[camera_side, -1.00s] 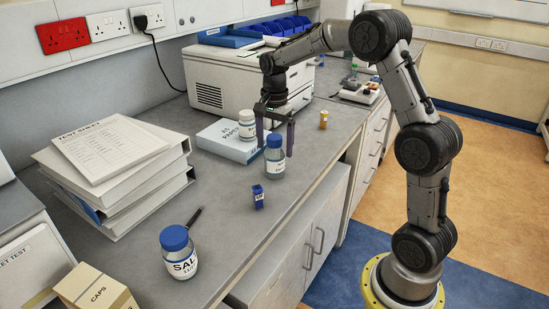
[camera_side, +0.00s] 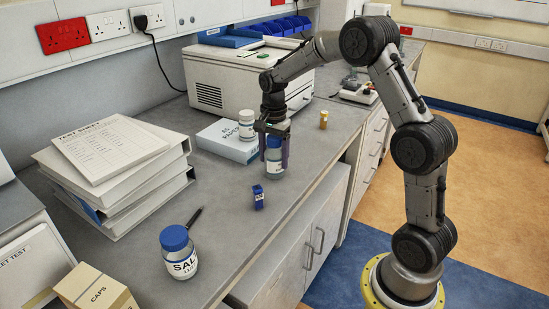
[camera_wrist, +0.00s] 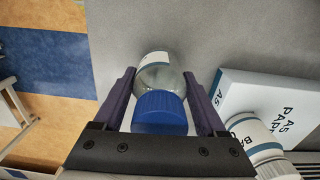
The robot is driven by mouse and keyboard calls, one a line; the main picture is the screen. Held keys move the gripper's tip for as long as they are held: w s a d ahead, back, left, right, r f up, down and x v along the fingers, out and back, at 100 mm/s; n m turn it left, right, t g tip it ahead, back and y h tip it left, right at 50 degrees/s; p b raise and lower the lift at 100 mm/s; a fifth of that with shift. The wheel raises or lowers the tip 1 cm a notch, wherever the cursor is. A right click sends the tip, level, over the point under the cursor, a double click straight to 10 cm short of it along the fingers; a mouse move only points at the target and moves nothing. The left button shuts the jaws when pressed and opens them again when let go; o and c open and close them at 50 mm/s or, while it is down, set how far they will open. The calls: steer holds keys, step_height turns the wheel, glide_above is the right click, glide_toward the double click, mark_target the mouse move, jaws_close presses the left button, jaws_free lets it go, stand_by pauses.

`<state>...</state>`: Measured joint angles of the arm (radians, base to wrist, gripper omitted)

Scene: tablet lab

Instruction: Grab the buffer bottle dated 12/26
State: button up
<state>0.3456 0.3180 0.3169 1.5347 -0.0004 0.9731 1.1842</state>
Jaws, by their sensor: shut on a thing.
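A clear bottle with a blue cap and a white label (camera_side: 275,170) stands upright on the bench; I cannot read its label or any date. My gripper (camera_side: 272,152) has come down over it from above and is shut on it, a finger on each side. In the wrist view the bottle's blue cap (camera_wrist: 160,113) lies between the two dark purple fingers of my gripper (camera_wrist: 164,88). Another blue-capped bottle (camera_side: 179,258) stands at the front, its label starting "SAL".
The A5 paper pack (camera_side: 229,142) lies just left of the held bottle. A small blue box (camera_side: 258,197) stands in front of it, and an amber vial (camera_side: 323,119) stands behind right. A pen (camera_side: 195,217), stacked binders (camera_side: 115,175) and a white machine (camera_side: 225,80) are farther off.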

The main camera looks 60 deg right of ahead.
jaws_close()
steer(key=shift+r, duration=0.1)
steer(key=shift+r, duration=0.1)
